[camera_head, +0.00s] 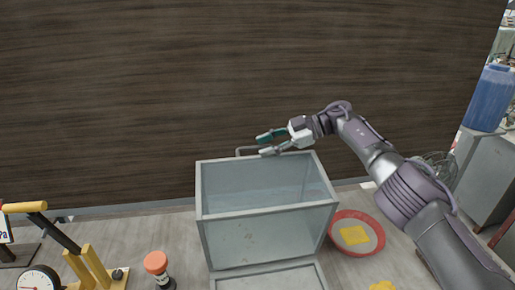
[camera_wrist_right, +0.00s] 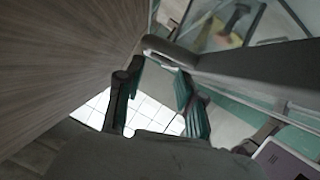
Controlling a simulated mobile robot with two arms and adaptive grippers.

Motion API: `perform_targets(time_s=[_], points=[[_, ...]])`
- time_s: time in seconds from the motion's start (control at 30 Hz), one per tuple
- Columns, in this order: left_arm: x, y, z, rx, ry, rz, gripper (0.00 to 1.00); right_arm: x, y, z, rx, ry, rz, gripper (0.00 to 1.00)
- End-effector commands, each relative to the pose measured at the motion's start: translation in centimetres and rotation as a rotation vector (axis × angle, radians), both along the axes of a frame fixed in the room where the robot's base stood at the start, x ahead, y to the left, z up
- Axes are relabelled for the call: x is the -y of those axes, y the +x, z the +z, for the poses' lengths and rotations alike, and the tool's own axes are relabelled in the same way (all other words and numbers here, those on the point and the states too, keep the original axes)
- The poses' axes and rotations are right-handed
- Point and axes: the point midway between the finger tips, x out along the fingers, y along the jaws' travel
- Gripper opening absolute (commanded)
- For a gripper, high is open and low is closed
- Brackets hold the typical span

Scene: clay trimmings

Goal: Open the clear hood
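The clear hood (camera_head: 265,186) has grey frame edges and see-through panels, and sits in the middle of the head view. A thin handle (camera_head: 243,150) stands at its far top edge. My right gripper (camera_head: 268,143) is at that far edge, by the handle, with its two fingers apart. In the right wrist view the fingers of my right gripper (camera_wrist_right: 160,76) are spread, and the grey handle bar (camera_wrist_right: 166,52) shows near their tips. I cannot tell whether they touch it, or how far the hood is tilted. My left gripper is not in view.
A red bowl (camera_head: 375,222) with a yellow piece (camera_head: 354,235) stands right of the hood. An orange-capped item (camera_head: 156,263), a yellow stand (camera_head: 88,268) and a round gauge (camera_head: 38,279) are at left. A dark wood panel (camera_head: 150,90) rises behind.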

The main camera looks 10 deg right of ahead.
Motion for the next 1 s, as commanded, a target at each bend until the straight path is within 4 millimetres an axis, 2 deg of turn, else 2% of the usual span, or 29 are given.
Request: perform_targets(time_s=[0.03, 0.2, 0.4, 0.6, 0.83, 1.0], points=[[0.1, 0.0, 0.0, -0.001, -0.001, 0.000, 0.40, 1.3, -0.1, 0.5, 0.002, 0.000, -0.005, 0.37], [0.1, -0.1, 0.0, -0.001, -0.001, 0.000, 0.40, 4.8, -0.5, 2.0, 0.000, 0.000, -0.006, 0.37], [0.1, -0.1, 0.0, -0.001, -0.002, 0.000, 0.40, 7.1, -0.9, 2.9, -0.001, -0.001, -0.003, 0.37], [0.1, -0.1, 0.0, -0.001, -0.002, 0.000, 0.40, 8.0, -1.1, 3.2, -0.001, -0.001, -0.002, 0.37], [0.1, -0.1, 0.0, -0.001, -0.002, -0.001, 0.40, 8.0, -1.2, 3.2, -0.001, -0.001, -0.002, 0.37], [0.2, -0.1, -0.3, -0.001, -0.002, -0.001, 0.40, 7.9, -1.3, 3.3, 0.069, -0.034, 0.040, 0.10]])
